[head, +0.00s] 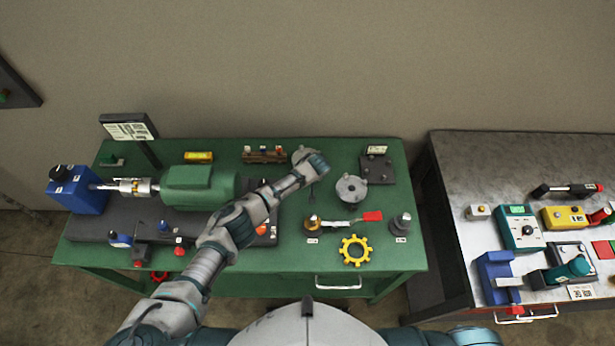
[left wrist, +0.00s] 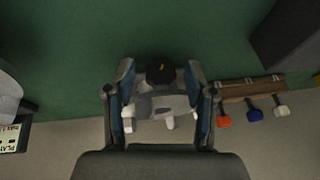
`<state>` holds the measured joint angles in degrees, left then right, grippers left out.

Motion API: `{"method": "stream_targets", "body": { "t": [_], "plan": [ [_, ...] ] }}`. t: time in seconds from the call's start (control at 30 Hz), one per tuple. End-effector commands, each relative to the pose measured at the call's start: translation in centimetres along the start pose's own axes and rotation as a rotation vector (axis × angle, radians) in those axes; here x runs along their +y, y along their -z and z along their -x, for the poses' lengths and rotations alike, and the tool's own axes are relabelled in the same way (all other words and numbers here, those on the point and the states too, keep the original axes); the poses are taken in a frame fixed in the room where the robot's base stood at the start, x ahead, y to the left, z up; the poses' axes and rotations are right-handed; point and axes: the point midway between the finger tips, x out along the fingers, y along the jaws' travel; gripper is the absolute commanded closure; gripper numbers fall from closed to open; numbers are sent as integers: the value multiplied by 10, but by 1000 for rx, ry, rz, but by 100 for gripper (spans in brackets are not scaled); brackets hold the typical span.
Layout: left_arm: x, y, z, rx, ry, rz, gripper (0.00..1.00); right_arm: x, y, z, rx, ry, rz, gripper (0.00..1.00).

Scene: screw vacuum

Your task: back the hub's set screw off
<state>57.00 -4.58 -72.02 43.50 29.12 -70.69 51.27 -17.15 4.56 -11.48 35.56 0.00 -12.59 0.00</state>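A silver coupling or hub (head: 135,187) sits on the shaft between a blue block (head: 82,190) and a green motor (head: 200,185); I cannot make out a set screw on it. My left gripper (head: 315,163) is over the back of the green bench, beside a grey round part (head: 301,154) that it partly hides. In the left wrist view its fingers (left wrist: 161,105) stand apart, with a grey part with a black round top (left wrist: 160,74) showing between them. Whether they touch it I cannot tell. My right gripper is not in view.
A wooden rack (left wrist: 251,89) with coloured handles stands near the left gripper. A metal table (head: 470,160) stands at right.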

Motion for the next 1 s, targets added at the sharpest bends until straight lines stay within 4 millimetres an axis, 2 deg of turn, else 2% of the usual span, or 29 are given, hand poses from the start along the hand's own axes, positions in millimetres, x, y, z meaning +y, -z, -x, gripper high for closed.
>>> {"method": "stream_targets", "body": {
  "t": [0.03,0.17,0.2,0.37,0.6,0.8,1.0],
  "plan": [
    [0,0,0,0,0,0,63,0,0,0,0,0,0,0],
    [0,0,0,0,0,0,96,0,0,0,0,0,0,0],
    [0,0,0,0,0,0,100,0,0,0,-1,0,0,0],
    [0,0,1,-4,-22,9,100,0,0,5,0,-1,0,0],
    [-4,-2,2,-8,-221,94,100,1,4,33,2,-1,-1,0],
    [-5,-1,0,-4,-334,139,100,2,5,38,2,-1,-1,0],
    [-5,-1,-2,-1,-345,143,100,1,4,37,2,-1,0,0]
  ]
}}
